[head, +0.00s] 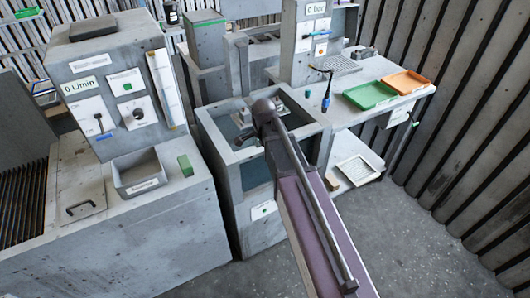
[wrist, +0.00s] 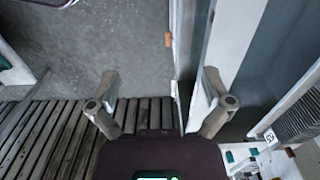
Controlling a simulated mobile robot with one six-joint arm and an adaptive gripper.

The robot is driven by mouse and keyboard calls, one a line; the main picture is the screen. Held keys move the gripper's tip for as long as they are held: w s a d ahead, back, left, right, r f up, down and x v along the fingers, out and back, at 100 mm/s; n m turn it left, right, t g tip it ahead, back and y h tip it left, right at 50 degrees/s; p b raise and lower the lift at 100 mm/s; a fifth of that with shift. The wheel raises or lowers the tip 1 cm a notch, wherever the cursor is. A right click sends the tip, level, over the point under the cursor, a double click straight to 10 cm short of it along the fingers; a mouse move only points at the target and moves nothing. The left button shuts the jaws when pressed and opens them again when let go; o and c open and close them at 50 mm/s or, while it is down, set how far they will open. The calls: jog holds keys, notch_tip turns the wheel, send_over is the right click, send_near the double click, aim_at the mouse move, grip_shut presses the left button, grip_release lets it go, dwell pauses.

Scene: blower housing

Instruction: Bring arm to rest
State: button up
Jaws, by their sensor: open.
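My arm reaches up from the bottom of the head view, over the front of a grey open-topped frame (head: 272,153). Nothing is between the fingers. Beyond them are the grey floor (wrist: 125,45), a slatted dark surface and a pale upright panel edge.
At left stands a grey console with a "0 L/min" label (head: 84,86), a small bin (head: 138,178) and a green block (head: 185,165). At right a bench holds a green tray (head: 369,95) and an orange tray (head: 405,82). A white tray (head: 358,170) sits lower. Floor at lower right is clear.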

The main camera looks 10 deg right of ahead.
jog(key=shift+s, duration=0.1)
dwell(0.6)
jog(key=s+d+n, duration=0.4)
jog(key=s+n, duration=0.9)
jog(key=n, duration=0.1)
jog(key=shift+s, duration=0.25)
jog(key=shift+d, duration=0.15)
dwell(1.1)
